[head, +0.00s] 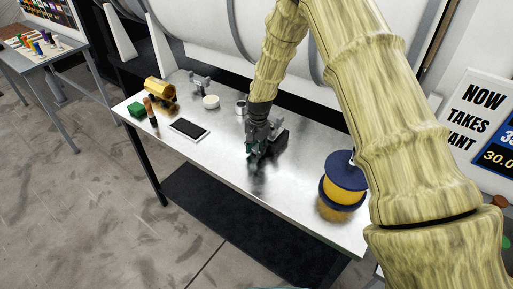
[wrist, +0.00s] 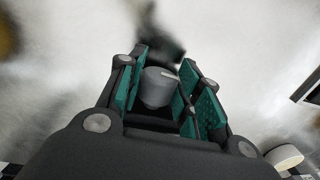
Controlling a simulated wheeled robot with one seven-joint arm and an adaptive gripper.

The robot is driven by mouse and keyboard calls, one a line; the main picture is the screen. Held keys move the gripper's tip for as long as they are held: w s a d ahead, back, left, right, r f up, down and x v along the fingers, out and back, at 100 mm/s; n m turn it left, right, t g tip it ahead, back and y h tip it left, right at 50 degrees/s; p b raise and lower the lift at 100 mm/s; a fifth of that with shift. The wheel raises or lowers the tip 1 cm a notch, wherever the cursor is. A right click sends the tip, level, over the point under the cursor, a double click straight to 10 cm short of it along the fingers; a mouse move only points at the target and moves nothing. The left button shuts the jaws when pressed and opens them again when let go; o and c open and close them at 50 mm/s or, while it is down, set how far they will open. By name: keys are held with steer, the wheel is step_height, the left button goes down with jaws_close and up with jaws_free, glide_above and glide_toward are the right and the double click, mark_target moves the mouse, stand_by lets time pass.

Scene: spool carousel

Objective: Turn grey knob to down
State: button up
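The grey knob (wrist: 158,88) shows in the wrist view between the green pads of my gripper (wrist: 163,95). A pale mark runs along the top of its face, toward the upper right. The pads lie close along both sides of the knob and appear to touch it. In the head view my gripper (head: 257,148) points down at the middle of the metal table, beside a dark block (head: 281,137). The knob is hidden there behind my gripper.
On the metal table (head: 215,160) stand a blue and yellow spool (head: 343,182) at right, a tablet (head: 190,129), a green block (head: 136,110), a yellow roll (head: 157,90) and a white roll (head: 211,101) at left. The table's front middle is clear.

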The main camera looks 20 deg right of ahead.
steer(key=shift+w+d+r, duration=0.2)
steer(key=shift+d+r, duration=0.05)
steer(key=shift+d, duration=0.05)
stand_by(0.9)
steer(key=o, duration=1)
steer(key=shift+s, duration=0.1)
steer(key=shift+a, duration=0.15)
steer(key=r, duration=1.2)
steer(key=shift+s+d, duration=0.3)
steer(key=shift+f, duration=0.1)
